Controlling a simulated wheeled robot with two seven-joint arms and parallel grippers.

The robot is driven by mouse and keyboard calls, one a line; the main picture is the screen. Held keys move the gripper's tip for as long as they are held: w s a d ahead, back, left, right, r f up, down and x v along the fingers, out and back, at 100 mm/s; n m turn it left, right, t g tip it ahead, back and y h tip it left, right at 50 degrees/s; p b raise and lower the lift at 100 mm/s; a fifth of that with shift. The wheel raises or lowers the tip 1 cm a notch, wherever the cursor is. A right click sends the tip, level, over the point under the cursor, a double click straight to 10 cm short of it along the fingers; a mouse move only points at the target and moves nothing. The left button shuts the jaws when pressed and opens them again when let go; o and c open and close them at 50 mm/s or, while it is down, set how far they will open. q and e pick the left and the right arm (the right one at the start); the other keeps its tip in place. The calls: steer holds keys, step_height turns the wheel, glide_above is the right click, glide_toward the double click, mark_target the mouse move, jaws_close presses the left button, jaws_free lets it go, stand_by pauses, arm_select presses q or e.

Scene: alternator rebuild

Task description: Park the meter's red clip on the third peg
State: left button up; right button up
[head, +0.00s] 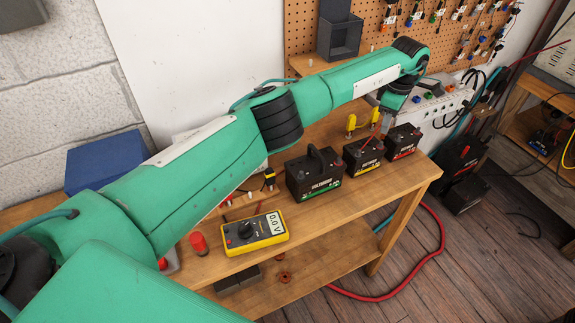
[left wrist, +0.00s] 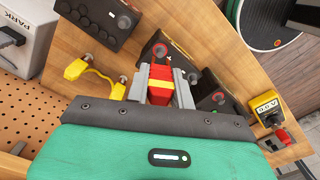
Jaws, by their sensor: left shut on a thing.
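My left gripper (head: 387,122) is at the end of my green arm, above the back of the bench by the batteries. In the left wrist view its grey fingers (left wrist: 160,88) are shut on a red clip (left wrist: 161,73) with a yellow band. The clip is above or against a black battery (left wrist: 153,49); I cannot tell whether it touches. The yellow meter (head: 255,233) lies at the bench front and reads 0.0 V. A white box marked PARK (left wrist: 22,45) is at the wrist view's upper left. I cannot make out its third peg. My right gripper is not in view.
Three black batteries stand in a row, with green (head: 315,174), yellow (head: 362,163) and red (head: 402,142) labels. A yellow two-ended piece (left wrist: 92,73) is near the fingers. A pegboard (head: 340,20) stands behind. The bench front around the meter is partly clear.

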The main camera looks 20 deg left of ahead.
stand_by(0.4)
arm_select(q)
step_height(320, 180, up, 6)
steer(key=shift+f, duration=0.15)
steer(key=shift+s+a, duration=0.1)
steer(key=s+a, duration=0.1)
steer(key=m+p, duration=0.5)
steer(key=m, duration=0.1)
glide_above(250, 193)
step_height(250, 193, down, 9)
step_height(250, 193, down, 3)
steer(key=b, duration=0.2)
steer(key=shift+a+b, duration=0.1)
steer(key=shift+b, duration=0.25)
steer(key=shift+f+b, duration=0.85)
steer(key=shift+f, duration=0.05)
